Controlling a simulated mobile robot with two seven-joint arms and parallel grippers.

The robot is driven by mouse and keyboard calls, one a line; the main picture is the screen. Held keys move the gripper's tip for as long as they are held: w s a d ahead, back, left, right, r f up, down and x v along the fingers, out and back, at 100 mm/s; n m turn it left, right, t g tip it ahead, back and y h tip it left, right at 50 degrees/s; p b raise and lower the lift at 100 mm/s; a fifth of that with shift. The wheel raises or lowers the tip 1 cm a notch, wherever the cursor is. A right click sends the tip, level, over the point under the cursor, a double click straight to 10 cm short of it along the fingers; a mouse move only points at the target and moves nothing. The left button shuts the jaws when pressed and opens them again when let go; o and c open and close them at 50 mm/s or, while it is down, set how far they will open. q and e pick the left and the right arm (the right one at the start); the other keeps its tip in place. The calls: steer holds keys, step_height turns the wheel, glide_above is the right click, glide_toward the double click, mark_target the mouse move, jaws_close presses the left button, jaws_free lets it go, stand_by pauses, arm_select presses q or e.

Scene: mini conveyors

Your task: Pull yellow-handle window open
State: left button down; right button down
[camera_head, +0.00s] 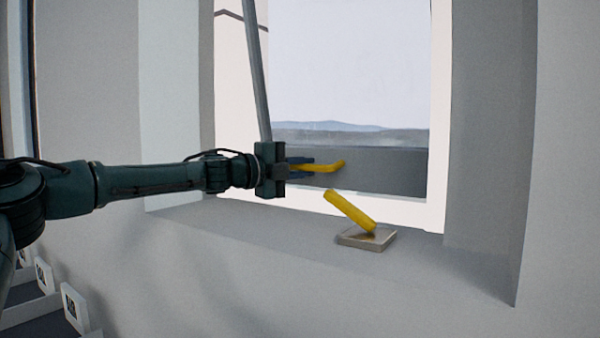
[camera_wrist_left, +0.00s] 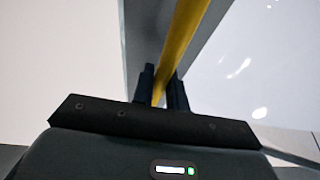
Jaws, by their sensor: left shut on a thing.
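My left gripper (camera_head: 303,167) reaches in from the left, in front of the window. It is shut on the yellow handle (camera_head: 333,167), whose bent end sticks out to the right past the fingers. In the left wrist view the yellow handle (camera_wrist_left: 182,45) runs up from between the two fingertips (camera_wrist_left: 161,88), beside a grey frame strip (camera_wrist_left: 146,35). A thin grey sash edge (camera_head: 257,70) slants down behind the gripper in the head view. How far the sash stands open is hard to tell. My right gripper is not in view.
A second yellow lever (camera_head: 350,211) stands tilted on a small grey plate (camera_head: 367,239) on the sill, below and right of the gripper. The white window frame (camera_head: 439,110) and deep right wall (camera_head: 490,130) bound the recess. The sill (camera_head: 450,262) is otherwise clear.

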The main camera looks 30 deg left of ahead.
arm_select(q)
steer(key=c, duration=1.4)
jaws_free()
steer(key=shift+s+a, duration=0.1)
steer(key=v, duration=0.5)
steer(key=shift+s+a+r, duration=0.15)
steer(key=shift+s, duration=0.2)
steer(key=shift+v, duration=0.75)
